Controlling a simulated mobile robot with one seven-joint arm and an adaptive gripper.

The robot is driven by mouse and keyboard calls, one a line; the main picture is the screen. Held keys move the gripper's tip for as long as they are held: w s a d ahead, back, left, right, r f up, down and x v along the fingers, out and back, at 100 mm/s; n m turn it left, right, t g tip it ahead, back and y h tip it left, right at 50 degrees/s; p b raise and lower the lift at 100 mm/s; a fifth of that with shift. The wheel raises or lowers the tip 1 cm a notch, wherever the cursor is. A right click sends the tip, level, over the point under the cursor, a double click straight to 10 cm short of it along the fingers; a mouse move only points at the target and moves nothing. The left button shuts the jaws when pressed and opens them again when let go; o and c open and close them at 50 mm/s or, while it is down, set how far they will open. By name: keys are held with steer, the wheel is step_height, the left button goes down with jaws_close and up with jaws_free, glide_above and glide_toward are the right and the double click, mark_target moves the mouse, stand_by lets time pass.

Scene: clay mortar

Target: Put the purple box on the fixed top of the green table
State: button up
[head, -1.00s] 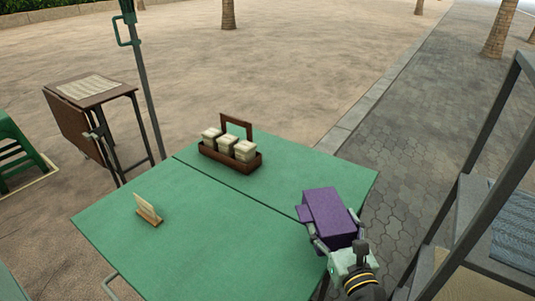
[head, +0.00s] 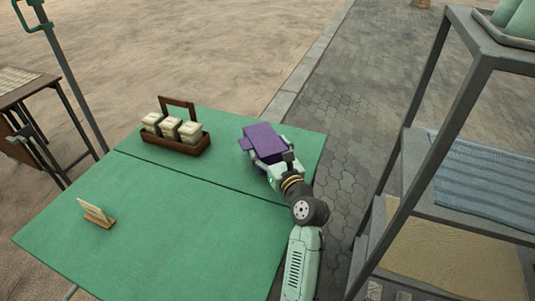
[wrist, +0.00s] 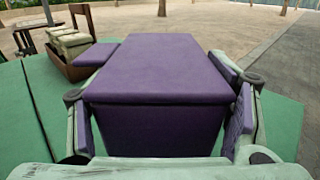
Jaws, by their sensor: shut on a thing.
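The purple box (head: 265,140) is held in my gripper (head: 272,164), over the far right section of the green table (head: 170,225). A seam divides the tabletop into a near and a far section. Which one is the fixed top I cannot tell. In the wrist view the box (wrist: 155,68) fills the middle, with the gripper's two fingers on its left and right sides. Its underside is hidden, so I cannot tell whether it touches the tabletop.
A brown caddy (head: 174,146) with three pale jars stands left of the box on the far section. A small card stand (head: 96,213) is on the near section. A grey shelf rack (head: 408,165) stands to the right. Between the card stand and my arm the tabletop is clear.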

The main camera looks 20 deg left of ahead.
steer(key=shift+w+a, duration=0.25)
steer(key=shift+w, duration=0.1)
steer(key=shift+w+f, duration=0.1)
steer(key=shift+f, duration=1.65)
steer(key=shift+f, duration=0.1)
steer(key=o, duration=1.4)
steer(key=b+v, duration=0.2)
steer(key=v, duration=1)
